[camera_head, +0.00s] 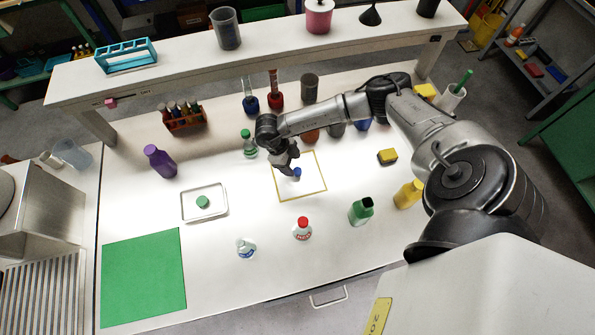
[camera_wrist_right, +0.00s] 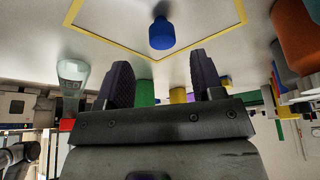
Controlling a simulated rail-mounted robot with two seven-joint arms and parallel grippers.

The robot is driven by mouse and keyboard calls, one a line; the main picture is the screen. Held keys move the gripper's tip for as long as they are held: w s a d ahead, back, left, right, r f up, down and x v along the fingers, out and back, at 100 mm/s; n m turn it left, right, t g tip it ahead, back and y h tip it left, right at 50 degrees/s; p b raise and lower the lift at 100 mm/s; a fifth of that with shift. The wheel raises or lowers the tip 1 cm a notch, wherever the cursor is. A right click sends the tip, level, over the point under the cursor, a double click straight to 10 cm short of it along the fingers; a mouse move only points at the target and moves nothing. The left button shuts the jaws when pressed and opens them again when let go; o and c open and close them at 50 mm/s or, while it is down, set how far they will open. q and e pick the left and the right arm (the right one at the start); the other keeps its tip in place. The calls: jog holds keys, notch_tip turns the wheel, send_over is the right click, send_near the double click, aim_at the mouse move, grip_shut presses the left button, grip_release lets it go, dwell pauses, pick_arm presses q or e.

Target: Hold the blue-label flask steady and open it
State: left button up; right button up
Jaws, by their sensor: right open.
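The blue-label flask (camera_head: 246,248) stands upright near the front of the bench in the head view, with a pale neck and no coloured cap visible on it. My left gripper is not in view.
A red-capped bottle (camera_head: 302,229) stands right of the flask, and a green bottle (camera_head: 361,211) farther right. A metal tray (camera_head: 223,212) holds a green cap (camera_head: 203,201). A green mat (camera_head: 143,277) lies front left. A green-capped bottle (camera_head: 248,143) stands close left of my right wrist.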

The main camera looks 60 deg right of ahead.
aim_at(297, 170)
jog(key=shift+x, duration=2.65)
jog(key=shift+d, duration=0.1)
jog(key=shift+c, duration=0.4)
jog(key=c, duration=1)
jog(key=shift+o, duration=0.2)
jog(key=shift+r, duration=0.1)
